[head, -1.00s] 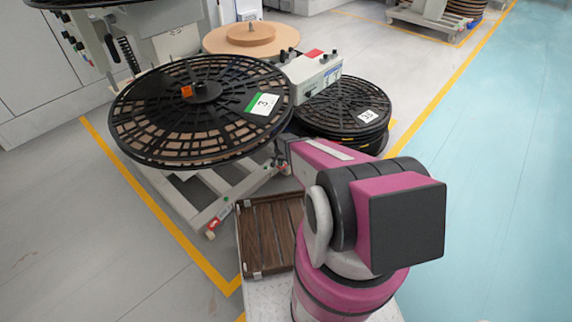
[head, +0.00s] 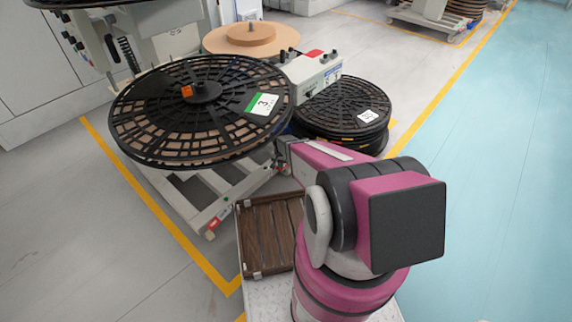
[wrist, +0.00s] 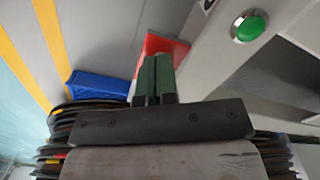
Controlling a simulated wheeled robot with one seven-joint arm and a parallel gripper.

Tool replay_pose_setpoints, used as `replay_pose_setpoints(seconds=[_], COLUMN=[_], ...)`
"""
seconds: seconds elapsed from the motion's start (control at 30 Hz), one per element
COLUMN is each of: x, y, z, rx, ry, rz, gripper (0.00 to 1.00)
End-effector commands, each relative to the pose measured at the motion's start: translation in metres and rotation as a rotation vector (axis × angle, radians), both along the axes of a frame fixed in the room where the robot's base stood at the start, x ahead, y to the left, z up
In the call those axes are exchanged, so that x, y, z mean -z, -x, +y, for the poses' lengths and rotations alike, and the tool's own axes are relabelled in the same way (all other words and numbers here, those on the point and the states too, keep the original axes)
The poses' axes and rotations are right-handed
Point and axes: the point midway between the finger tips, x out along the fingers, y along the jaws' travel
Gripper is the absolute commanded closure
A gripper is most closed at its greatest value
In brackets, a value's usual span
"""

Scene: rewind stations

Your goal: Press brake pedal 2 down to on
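My gripper (wrist: 154,80) shows in the wrist view with its two dark green fingers side by side, shut and with nothing visible between them. A red part (wrist: 166,46), which may be a brake pedal, lies just beyond the fingertips; the fingers partly cover it, and I cannot tell whether they touch it. Its number and its up or down position cannot be read. In the head view, a red part (head: 213,225) sits at the near foot of the pale wheeled frame (head: 205,195). My gripper's fingers are not clear there, beside the large reel.
A large black reel (head: 150,125) marked 3 overhangs the frame. Stacked black reels (head: 343,105) stand close to the arm. A green button (wrist: 250,26) and a blue part (wrist: 98,86) show in the wrist view. Blue floor on the right is clear.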

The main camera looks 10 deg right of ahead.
Motion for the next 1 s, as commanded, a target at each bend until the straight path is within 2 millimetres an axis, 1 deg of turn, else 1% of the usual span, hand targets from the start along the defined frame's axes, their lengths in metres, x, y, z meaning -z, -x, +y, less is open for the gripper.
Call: replay_pose_setpoints(seconds=[0.3,0.47,0.67,1.0], x=[0.005,0.003,-0.008,-0.032], y=[0.000,0.000,0.001,0.000], z=[0.000,0.000,0.000,0.000], rx=[0.000,0.000,0.000,0.000], ry=[0.000,0.000,0.000,0.000], rz=[-0.001,-0.001,0.000,-0.001], gripper=[1.00,1.00,1.00,1.00])
